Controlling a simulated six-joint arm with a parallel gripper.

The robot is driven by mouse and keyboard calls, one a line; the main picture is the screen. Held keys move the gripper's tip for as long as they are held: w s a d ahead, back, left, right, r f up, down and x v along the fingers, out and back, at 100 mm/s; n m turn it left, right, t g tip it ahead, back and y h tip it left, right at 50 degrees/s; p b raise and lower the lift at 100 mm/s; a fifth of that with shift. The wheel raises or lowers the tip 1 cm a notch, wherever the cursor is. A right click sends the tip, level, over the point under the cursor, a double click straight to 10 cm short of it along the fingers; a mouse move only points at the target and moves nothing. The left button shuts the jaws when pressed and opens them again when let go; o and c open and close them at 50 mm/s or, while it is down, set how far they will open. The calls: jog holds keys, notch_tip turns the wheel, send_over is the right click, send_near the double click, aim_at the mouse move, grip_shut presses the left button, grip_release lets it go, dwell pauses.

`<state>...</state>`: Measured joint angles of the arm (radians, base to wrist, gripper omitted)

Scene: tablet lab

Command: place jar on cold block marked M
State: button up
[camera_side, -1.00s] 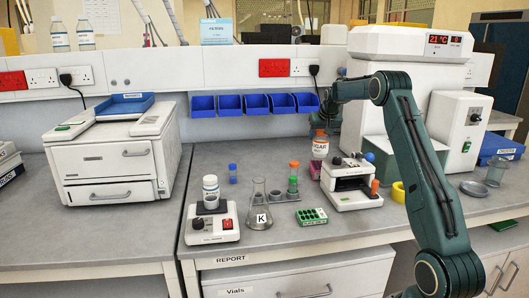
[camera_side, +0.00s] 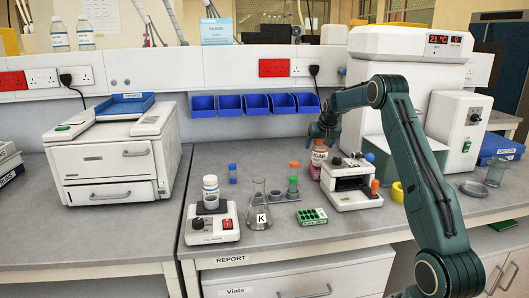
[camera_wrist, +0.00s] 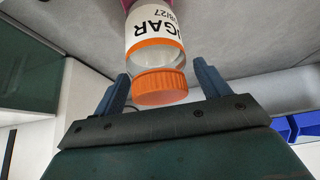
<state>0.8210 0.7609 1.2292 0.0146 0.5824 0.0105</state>
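A jar with an orange lid, a white label reading "GAR" and pink contents (camera_side: 319,156) stands at the back of the bench, left of a white instrument. It also shows close up in the wrist view (camera_wrist: 153,32), with its orange lid (camera_wrist: 160,87) toward me. My gripper (camera_side: 320,138) is just above the jar in the side view. In the wrist view its two fingers (camera_wrist: 161,80) are on either side of the lid, with a narrow gap at each side. A second, white-capped jar (camera_side: 210,188) stands on a small white device (camera_side: 212,226). I cannot make out a mark M.
The white instrument (camera_side: 350,184) is close to the jar's right. Blue bins (camera_side: 256,104) hang behind.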

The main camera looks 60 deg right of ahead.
jog(key=shift+v, duration=0.75)
jog(key=v, duration=1)
jog(key=shift+r, duration=0.4)
jog(key=shift+a, duration=0.1)
